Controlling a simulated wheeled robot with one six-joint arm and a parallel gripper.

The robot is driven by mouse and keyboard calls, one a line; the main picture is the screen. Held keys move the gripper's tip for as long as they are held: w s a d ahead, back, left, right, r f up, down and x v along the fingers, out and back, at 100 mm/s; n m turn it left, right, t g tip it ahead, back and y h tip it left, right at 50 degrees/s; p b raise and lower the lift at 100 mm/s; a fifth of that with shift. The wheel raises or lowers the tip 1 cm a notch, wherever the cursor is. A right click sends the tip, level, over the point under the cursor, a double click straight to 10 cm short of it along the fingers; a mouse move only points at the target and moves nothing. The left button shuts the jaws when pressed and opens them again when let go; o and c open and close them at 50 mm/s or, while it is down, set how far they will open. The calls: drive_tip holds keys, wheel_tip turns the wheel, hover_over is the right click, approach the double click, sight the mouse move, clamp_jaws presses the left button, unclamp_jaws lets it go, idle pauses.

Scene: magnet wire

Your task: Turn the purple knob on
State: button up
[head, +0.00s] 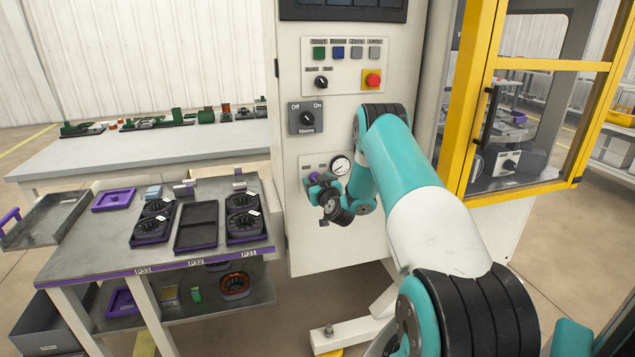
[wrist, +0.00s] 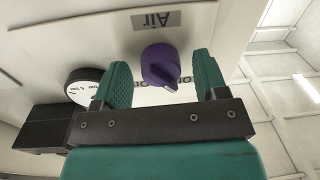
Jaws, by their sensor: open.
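The purple knob (wrist: 160,66) sits on a pale panel under a label reading "Air" in the wrist view. My gripper (wrist: 162,78) is open, with one green finger on each side of the knob. The knob lies between the fingers, with visible gaps on both sides, so neither finger appears to touch it. In the head view my gripper (head: 314,184) is at the lower panel of the white cabinet, and a bit of purple (head: 313,177) shows beside it. Part of the lettering below the knob is hidden.
A round pressure gauge (head: 340,166) is close to my gripper; it also shows in the wrist view (wrist: 88,86). Above are a black Mains switch (head: 307,118) and a red button (head: 372,79). A parts table (head: 110,250) stands left, a yellow-framed door (head: 480,100) right.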

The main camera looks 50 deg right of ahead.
drive_tip(key=c, duration=0.9)
drive_tip(key=shift+m+b, duration=0.3)
drive_tip(key=m+b, duration=0.1)
drive_tip(key=m, duration=0.2)
drive_tip(key=shift+f+b, duration=0.15)
drive_tip(key=shift+b, duration=0.25)
drive_tip(key=m, duration=0.4)
drive_tip(key=shift+m+h+b, duration=0.3)
drive_tip(key=shift+b, duration=0.1)
drive_tip(key=m, duration=0.1)
drive_tip(key=m+p, duration=0.1)
drive_tip(key=m, duration=0.2)
drive_tip(key=shift+r+m, duration=0.25)
drive_tip(key=shift+m, duration=0.05)
drive_tip(key=shift+f+m+h+p, duration=0.1)
drive_tip(key=shift+m+h+p, duration=0.2)
drive_tip(key=shift+m+p, duration=1.15)
drive_tip(key=shift+m+b, duration=0.4)
drive_tip(key=shift+m, duration=0.15)
